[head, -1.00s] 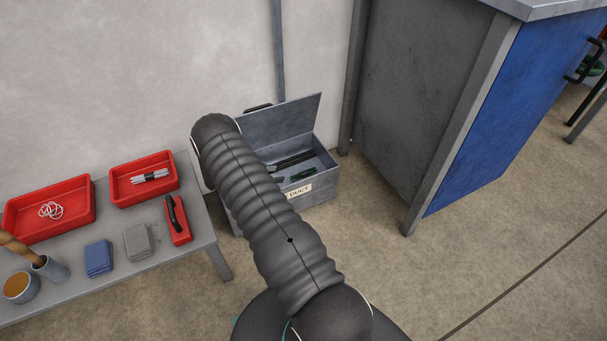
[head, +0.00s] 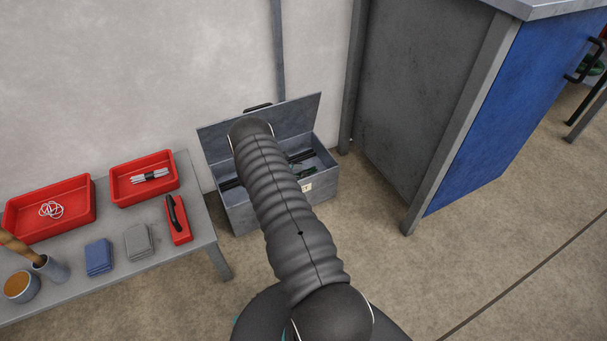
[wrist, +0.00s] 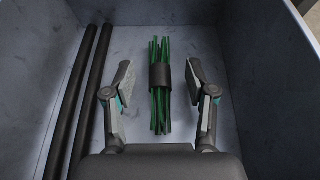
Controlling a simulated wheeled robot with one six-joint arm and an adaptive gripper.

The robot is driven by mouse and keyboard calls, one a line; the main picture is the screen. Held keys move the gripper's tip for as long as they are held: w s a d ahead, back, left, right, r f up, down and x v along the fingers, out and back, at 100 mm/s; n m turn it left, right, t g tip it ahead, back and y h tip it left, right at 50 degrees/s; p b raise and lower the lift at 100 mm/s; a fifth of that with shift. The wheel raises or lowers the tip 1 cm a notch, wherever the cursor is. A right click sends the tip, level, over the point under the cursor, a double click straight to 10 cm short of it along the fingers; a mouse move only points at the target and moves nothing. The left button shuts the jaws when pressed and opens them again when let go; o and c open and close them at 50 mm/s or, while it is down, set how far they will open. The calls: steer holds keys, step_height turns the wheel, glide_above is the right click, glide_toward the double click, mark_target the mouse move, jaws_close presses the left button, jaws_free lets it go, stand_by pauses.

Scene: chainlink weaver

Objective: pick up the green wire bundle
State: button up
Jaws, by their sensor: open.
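The green wire bundle (wrist: 155,110) lies on the floor of a grey metal box (wrist: 255,60) in the wrist view. It is several thin green strands with a dark band around the middle. My gripper (wrist: 160,82) is open, with one finger on each side of the bundle and a gap to it on both sides. I cannot tell how far above it the fingers are. In the head view the open-lidded box (head: 263,215) stands on the floor by the wall; my arm hides much of its inside and the gripper.
Black rods (wrist: 82,95) lie left of the bundle in the box. The box walls rise close around my gripper. In the head view, a grey bench (head: 205,235) with red trays (head: 145,178) stands left, and a blue-fronted cabinet (head: 520,100) stands right.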

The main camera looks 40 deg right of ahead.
mark_target(305, 171)
steer(key=shift+x, duration=1.05)
jaws_close()
steer(key=shift+r, duration=0.1)
step_height(305, 171, up, 10)
steer(key=shift+f+p, duration=0.1)
steer(key=shift+p, duration=0.25)
